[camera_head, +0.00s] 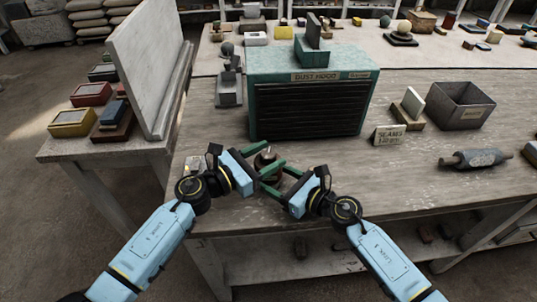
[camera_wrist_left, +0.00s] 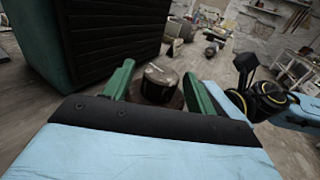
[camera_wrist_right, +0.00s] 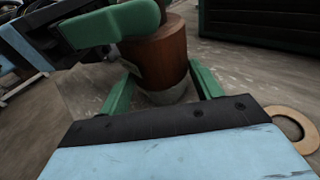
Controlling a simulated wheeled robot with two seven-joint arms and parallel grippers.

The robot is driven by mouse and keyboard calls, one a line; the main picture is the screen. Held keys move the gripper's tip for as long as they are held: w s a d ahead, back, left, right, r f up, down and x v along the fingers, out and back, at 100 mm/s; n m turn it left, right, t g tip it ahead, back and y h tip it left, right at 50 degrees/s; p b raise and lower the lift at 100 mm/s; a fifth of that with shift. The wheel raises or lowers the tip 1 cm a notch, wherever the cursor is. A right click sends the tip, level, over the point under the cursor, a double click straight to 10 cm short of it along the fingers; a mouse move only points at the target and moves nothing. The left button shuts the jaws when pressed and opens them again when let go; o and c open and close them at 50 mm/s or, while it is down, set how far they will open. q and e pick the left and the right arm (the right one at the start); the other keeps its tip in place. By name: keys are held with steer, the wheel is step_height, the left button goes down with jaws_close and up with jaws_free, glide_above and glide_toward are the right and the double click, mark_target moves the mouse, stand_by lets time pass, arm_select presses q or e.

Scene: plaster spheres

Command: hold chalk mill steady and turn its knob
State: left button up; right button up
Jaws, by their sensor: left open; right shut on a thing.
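The chalk mill (camera_head: 265,159) stands upright on the bench in front of the green cabinet, largely hidden by my grippers. In the right wrist view its brown body (camera_wrist_right: 158,55) rises from a paler base. My right gripper (camera_head: 272,178) is shut on the mill low down, one finger on each side. My left gripper (camera_head: 276,155) is open at the mill's upper part. In the left wrist view the dark top with its metal cap (camera_wrist_left: 160,84) sits between the spread green fingers. I cannot tell whether either finger touches it.
The green cabinet (camera_head: 306,110) with a slatted front stands close behind the mill. A sign (camera_head: 389,135), a grey bin (camera_head: 461,105) and a grey roller (camera_head: 475,159) are to the right. A pale ring (camera_wrist_right: 290,127) lies near my right gripper.

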arm_select(q)
steer(key=shift+w+d, duration=0.15)
steer(key=shift+d, duration=0.15)
steer(key=c, duration=1)
steer(key=shift+m+g+h, duration=0.6)
steer(key=shift+m+g, duration=0.2)
steer(key=shift+g, duration=0.3)
steer(key=o, duration=1)
